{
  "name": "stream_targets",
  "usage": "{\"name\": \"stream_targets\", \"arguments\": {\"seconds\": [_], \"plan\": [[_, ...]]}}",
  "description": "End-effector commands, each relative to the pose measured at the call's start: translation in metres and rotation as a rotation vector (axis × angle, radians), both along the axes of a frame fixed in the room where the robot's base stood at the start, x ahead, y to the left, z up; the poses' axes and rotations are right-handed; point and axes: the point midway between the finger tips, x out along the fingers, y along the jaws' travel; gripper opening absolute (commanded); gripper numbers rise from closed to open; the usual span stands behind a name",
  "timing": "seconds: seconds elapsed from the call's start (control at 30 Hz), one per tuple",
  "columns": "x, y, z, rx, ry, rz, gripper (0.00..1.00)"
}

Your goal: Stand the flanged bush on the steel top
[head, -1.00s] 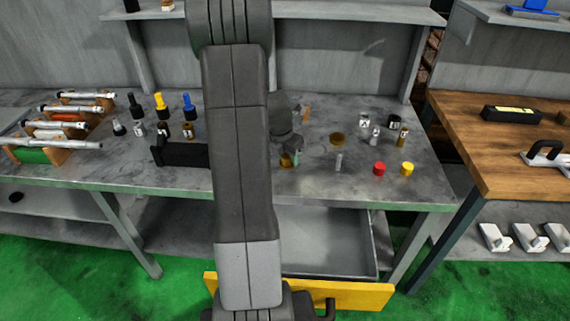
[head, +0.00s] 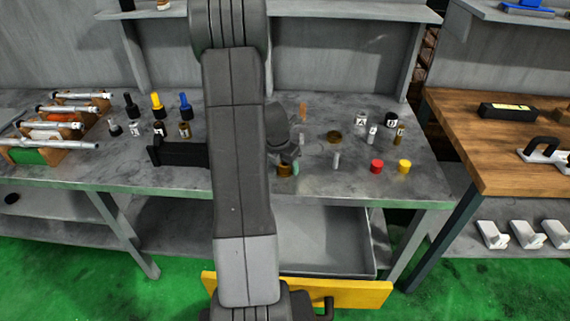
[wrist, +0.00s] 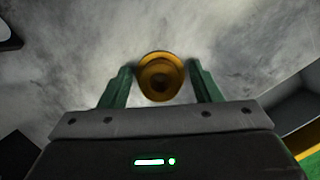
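The flanged bush (head: 285,169) is a brass-yellow ring-like part at the front middle of the steel top (head: 222,188). In the wrist view the bush (wrist: 159,76) sits between the green fingertips, its round end with a dark bore facing the camera and its wider flange farther off. In the head view my gripper (head: 290,162) is low over the steel top, partly behind my arm. I cannot tell whether the bush touches the steel.
A brown disc (head: 334,137), a grey pin (head: 336,160), a red cap (head: 377,166) and a yellow cap (head: 404,167) stand to the right. A black bracket (head: 178,152) and several bottles stand left. An open drawer (head: 325,240) is below the front edge.

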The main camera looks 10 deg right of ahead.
Motion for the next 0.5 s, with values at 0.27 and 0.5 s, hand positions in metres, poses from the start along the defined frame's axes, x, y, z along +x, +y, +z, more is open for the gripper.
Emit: {"name": "stream_targets", "arguments": {"seconds": [0.27,0.5], "plan": [[-0.002,0.003,0.019,0.0,-0.004,0.0,0.57],[-0.01,0.012,0.064,0.0,-0.006,0.0,0.57]]}}
